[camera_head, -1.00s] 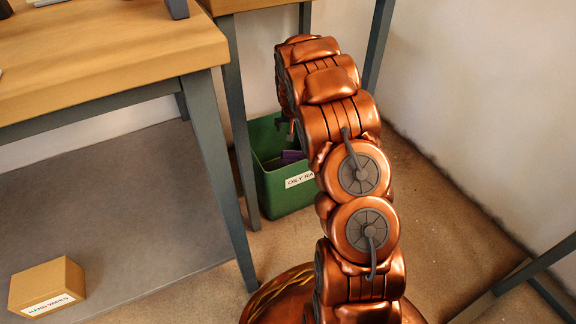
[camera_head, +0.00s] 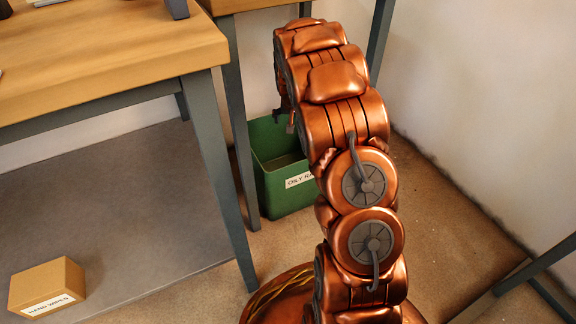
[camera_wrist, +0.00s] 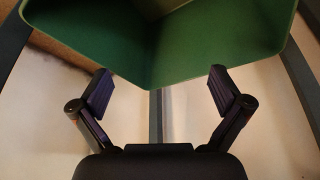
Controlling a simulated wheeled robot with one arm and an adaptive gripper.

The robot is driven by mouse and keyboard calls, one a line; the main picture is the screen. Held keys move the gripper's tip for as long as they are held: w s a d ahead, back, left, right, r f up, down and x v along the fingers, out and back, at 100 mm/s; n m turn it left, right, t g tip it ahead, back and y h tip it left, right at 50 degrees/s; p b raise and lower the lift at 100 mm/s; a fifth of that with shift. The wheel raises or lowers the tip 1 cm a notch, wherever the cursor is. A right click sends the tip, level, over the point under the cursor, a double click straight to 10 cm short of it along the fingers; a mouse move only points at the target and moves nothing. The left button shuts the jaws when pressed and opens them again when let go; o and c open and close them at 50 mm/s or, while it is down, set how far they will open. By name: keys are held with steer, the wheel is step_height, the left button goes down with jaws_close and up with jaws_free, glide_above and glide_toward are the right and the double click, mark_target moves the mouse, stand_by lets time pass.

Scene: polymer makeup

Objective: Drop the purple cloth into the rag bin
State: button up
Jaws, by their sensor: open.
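The rag bin (camera_head: 283,200) is a green open box with a white label that reads "OILY RA", the rest cut off by my arm. It stands on the floor beside the table legs. My gripper (camera_head: 286,120) is above its opening, partly hidden by my arm. In the wrist view my gripper (camera_wrist: 160,84) is open, its two dark fingers spread wide with nothing between them. The bin's green walls (camera_wrist: 75,42) fill the top of that view. The purple cloth does not show in either current view; my arm covers part of the bin's inside.
A wooden table (camera_head: 110,62) with grey legs stands at left, its lower shelf (camera_head: 130,180) holding a "HAND WIPES" box (camera_head: 45,285). A grey leg (camera_head: 238,130) stands close to the bin's left side. A pale wall (camera_head: 480,100) lies behind at right.

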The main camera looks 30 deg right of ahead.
steer(key=v, duration=0.6)
steer(key=shift+r, duration=0.3)
steer(key=shift+s, duration=0.1)
